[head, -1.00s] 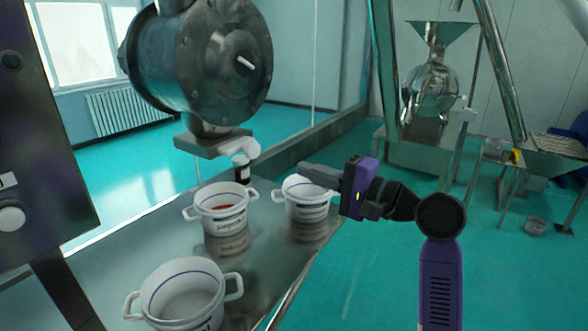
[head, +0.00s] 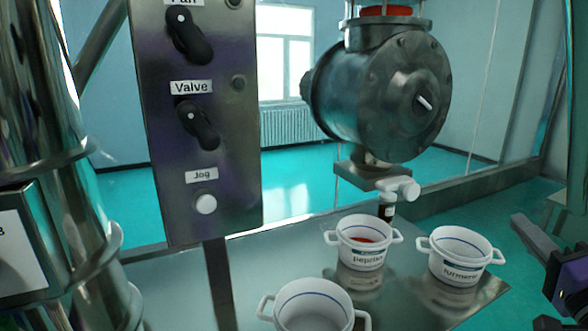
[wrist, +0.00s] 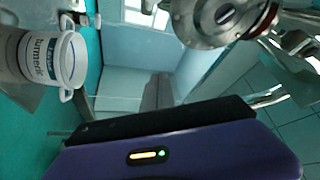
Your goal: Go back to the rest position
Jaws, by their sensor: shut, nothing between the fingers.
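My gripper (head: 516,219) is at the right edge of the head view, its dark fingers pointing left and its purple body partly cut off. The fingers are shut and empty. They are to the right of the white turmeric pot (head: 460,267), with a gap between in the picture. The wrist view shows my purple gripper body across the bottom, the grey fingers (wrist: 158,93) in the middle and the turmeric pot (wrist: 36,57) tilted at the left edge.
The paprika pot (head: 362,258), with red content, stands below the white outlet valve (head: 398,187) of the round metal housing (head: 385,95). An empty-looking white pot (head: 312,318) stands in front on the metal table (head: 250,270). A control panel (head: 205,140) stands left.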

